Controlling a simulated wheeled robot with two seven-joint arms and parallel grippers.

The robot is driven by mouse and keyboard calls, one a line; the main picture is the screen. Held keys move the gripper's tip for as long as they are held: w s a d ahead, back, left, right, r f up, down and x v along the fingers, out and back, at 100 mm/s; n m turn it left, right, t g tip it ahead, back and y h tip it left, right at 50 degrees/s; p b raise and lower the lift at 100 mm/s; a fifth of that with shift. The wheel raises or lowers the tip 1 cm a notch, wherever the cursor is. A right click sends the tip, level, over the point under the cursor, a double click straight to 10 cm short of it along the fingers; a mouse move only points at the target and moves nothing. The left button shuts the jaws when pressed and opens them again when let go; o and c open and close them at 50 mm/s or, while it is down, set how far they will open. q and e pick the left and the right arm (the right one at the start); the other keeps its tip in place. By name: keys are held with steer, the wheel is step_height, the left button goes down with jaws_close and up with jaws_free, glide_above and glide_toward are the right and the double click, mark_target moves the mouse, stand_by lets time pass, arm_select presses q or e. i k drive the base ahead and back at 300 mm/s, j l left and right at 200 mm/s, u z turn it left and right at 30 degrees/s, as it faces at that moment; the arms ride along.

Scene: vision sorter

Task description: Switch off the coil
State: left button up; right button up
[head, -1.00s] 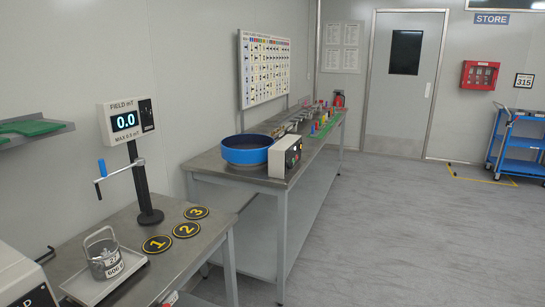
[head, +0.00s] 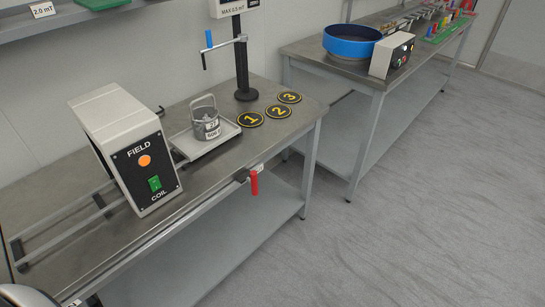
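The coil unit (head: 122,135) is a pale grey box on the near metal bench, with a black front panel marked FIELD and COIL. An orange lamp (head: 145,160) on the panel looks bright. Below it is a green rocker switch (head: 155,184); its position is too small to tell. Neither gripper is identifiable in the head view. A white and dark rounded piece at the bottom left corner may be part of my own arm.
Beside the unit, a tray (head: 222,138) holds a grey handled pot (head: 206,124). Behind are a stand (head: 242,65) with a blue-handled crank and several numbered discs (head: 250,119). A red handle (head: 254,183) juts from the bench's front edge. Rails (head: 70,225) lie left. Floor at right is clear.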

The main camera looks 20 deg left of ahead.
mark_target(154, 183)
steer(key=u, duration=1.6)
